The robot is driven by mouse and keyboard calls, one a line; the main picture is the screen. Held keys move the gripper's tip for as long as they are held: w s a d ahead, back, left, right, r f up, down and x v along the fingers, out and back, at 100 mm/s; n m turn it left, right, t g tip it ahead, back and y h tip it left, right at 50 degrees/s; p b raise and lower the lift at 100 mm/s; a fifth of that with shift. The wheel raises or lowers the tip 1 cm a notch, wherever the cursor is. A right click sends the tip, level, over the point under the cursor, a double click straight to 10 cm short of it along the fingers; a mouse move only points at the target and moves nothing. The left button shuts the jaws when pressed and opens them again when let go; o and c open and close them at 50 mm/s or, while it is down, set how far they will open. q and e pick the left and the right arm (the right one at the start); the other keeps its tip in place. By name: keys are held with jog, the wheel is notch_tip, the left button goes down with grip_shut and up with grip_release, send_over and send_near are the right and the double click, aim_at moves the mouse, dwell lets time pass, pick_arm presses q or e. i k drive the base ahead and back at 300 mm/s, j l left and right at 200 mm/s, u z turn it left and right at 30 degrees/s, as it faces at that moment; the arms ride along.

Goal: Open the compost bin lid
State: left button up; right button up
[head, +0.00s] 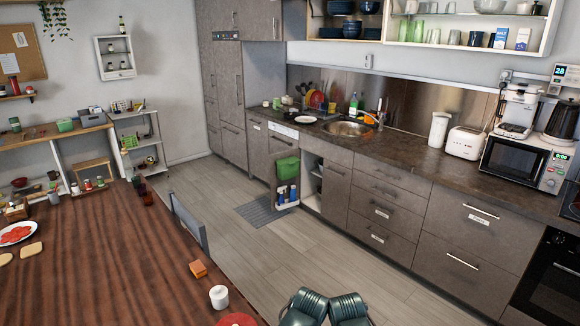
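Dark teal parts of my own arms show at the bottom edge, far from the bin. Neither gripper's fingers show in this view.
Bottles (282,194) stand in a rack low on the same door. A grey mat (262,210) lies on the floor before it. A wooden table (120,255) and a chair (188,222) stand at the left.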

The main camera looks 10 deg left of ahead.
aim_at(292, 161)
jog(key=i+l, duration=0.15)
jog(key=l, duration=0.15)
jog(key=i+l, duration=0.15)
jog(key=l, duration=0.15)
jog(key=i+l, duration=0.15)
jog(key=l, duration=0.15)
jog(key=i+l, duration=1.2)
jog(key=i+j, duration=0.15)
jog(key=i, duration=0.4)
jog(key=i+j, duration=0.15)
jog(key=i, duration=0.45)
jog(key=i+j, duration=0.4)
jog(key=j, duration=0.15)
jog(key=i+j, duration=0.85)
jog(key=j, duration=0.2)
jog(key=i+j+z, duration=0.1)
jog(key=i+j, duration=0.3)
jog(key=j, duration=0.1)
